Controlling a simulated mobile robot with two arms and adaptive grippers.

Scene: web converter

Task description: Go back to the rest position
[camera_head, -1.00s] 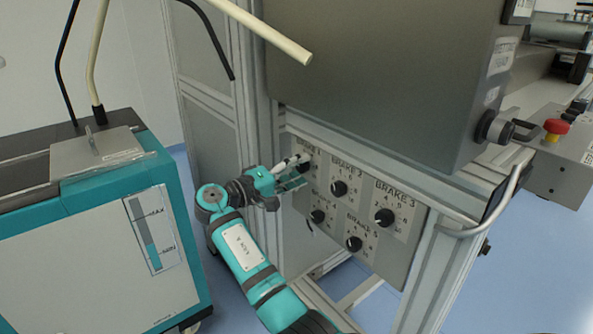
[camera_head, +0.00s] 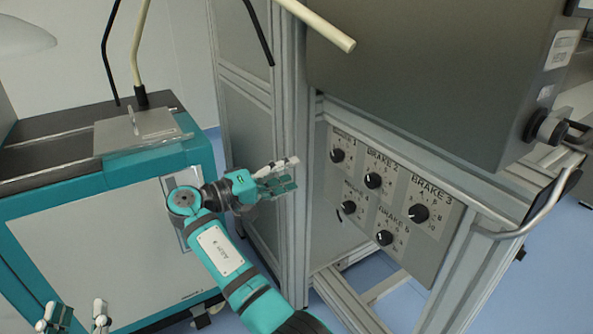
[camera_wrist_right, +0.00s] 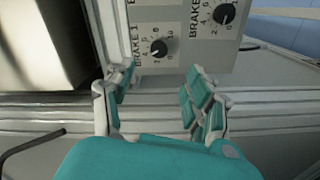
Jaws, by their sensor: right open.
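My right gripper (camera_head: 288,174) is open and empty in the head view, in front of the cabinet frame, left of the brake panel (camera_head: 398,262) and apart from it. In the right wrist view its two fingers (camera_wrist_right: 160,82) stand wide apart with nothing between them. The black BRAKE 1 knob (camera_head: 337,155) is free of the gripper; in the wrist view this knob (camera_wrist_right: 158,47) shows beyond the fingers. My left gripper (camera_head: 76,318) shows at the bottom left edge, its fingers apart and empty; the rest of that arm is out of view.
A teal and grey machine (camera_head: 95,240) stands on the left. A large grey box (camera_head: 430,70) overhangs the brake panel. A curved metal handle (camera_head: 535,215) juts out at the right. Pale rods hang at the top. Blue floor (camera_head: 230,322) shows below.

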